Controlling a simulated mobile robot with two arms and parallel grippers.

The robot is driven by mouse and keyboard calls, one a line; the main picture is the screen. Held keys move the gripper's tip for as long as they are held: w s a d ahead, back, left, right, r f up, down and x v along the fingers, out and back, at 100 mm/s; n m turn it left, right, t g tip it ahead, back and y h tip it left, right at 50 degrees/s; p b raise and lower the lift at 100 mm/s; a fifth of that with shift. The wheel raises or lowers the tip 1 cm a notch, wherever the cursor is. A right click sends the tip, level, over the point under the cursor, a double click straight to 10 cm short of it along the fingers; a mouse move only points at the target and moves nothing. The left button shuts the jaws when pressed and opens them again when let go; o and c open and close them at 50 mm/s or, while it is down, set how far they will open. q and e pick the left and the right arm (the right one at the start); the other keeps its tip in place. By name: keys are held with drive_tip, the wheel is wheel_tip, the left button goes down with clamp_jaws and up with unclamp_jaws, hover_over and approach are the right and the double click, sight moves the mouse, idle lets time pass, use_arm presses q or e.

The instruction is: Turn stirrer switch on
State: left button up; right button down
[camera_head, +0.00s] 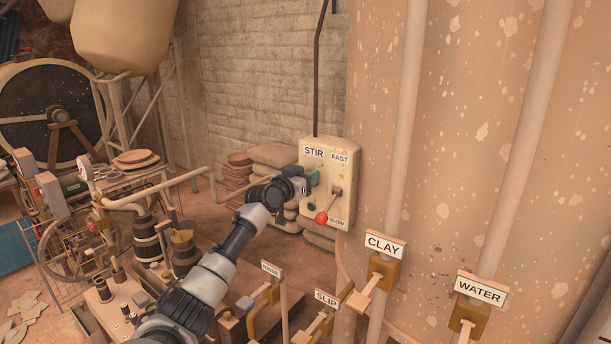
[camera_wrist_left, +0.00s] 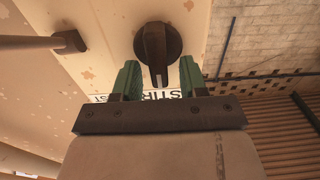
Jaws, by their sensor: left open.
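The cream control box (camera_head: 343,150) is on the wall, marked STIR and FAST at the top and SLOW lower down. My left gripper (camera_head: 311,180) is at its left side, below the STIR label, and hides the switch in the head view. In the left wrist view, a round black rotary switch (camera_wrist_left: 172,42) with a raised pointer grip is on the box face. The green fingers of my left gripper (camera_wrist_left: 160,80) are open, one on each side of the pointer's tip. I cannot tell whether they touch it. My right gripper is not in view.
A lever with a red ball (camera_head: 322,218) is on the box just right of my gripper; its shaft (camera_wrist_left: 30,42) shows in the left wrist view. CLAY (camera_head: 384,246) and WATER (camera_head: 480,290) valve signs are lower right. Stacked sacks (camera_head: 275,155) lie behind the box.

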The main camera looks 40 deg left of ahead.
use_arm(q)
clamp_jaws()
